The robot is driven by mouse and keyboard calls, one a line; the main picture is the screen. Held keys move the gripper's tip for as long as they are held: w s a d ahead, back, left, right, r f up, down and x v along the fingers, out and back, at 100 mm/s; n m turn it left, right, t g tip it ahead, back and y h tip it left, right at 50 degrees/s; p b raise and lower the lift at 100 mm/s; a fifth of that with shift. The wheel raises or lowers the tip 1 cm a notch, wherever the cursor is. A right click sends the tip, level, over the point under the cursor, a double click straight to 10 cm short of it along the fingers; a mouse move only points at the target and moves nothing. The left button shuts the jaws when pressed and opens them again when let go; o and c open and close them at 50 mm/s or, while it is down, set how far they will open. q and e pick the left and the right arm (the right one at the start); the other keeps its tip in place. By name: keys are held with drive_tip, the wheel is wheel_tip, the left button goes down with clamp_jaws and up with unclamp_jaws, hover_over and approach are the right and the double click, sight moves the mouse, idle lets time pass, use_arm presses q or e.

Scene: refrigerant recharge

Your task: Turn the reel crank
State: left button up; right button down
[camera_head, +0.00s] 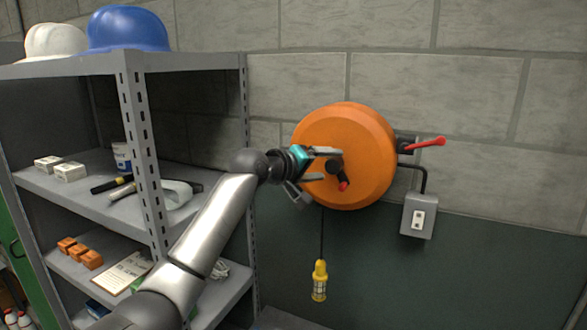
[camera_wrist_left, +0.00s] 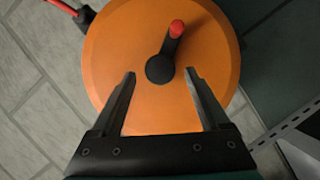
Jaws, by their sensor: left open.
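The orange reel (camera_head: 362,135) is mounted on the block wall, and its round face fills much of the left wrist view (camera_wrist_left: 125,55). Its black crank (camera_head: 336,168) has a red knob (camera_head: 343,186) at the end. In the left wrist view the crank (camera_wrist_left: 164,62) runs from a central hub up to the red knob (camera_wrist_left: 176,28). My left gripper (camera_head: 316,172) is open in front of the reel face. Its two fingers (camera_wrist_left: 160,92) point toward the hub with nothing between them. The knob lies beyond the fingertips. My right gripper is not in view.
A red lever (camera_head: 425,144) sticks out right of the reel, above a grey switch box (camera_head: 418,216). A yellow lamp (camera_head: 319,281) hangs on a cord below. A grey metal shelf (camera_head: 205,62) with helmets and small items stands at the left, close to my left arm.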

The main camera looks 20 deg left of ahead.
use_arm(q)
drive_tip(key=b+v, duration=0.3)
drive_tip(key=v, duration=1)
drive_tip(key=shift+s, duration=0.35)
drive_tip(key=shift+a+b, duration=0.1)
drive_tip(key=shift+b, duration=0.2)
